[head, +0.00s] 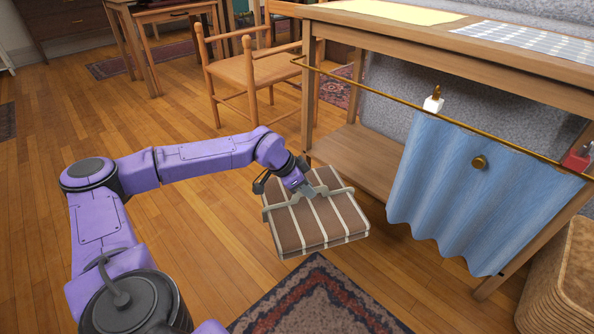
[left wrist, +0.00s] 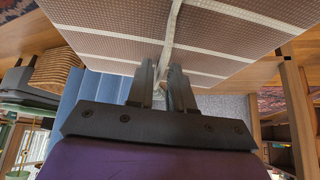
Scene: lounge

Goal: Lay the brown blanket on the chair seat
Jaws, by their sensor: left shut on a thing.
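The brown blanket (head: 325,222) is a folded, thick square with pale stripes and a pale strap-like bar (head: 335,192) across its top. My left gripper (head: 302,190) is over its top and shut on it. In the left wrist view the blanket (left wrist: 110,48) fills the top of the picture, and the dark fingers (left wrist: 162,78) reach to a pale band on it. Its height above the floor is hard to tell. The wooden chair (head: 252,72) stands farther back, left of the table, and its visible seat looks bare. My right gripper is not in view.
A wooden table (head: 430,38) with a low shelf (head: 352,155) stands to the right of the blanket. A blue curtain (head: 465,195) hangs from a brass rod on it. A patterned rug (head: 318,300) lies in front. Wooden floor (head: 165,100) is clear at left.

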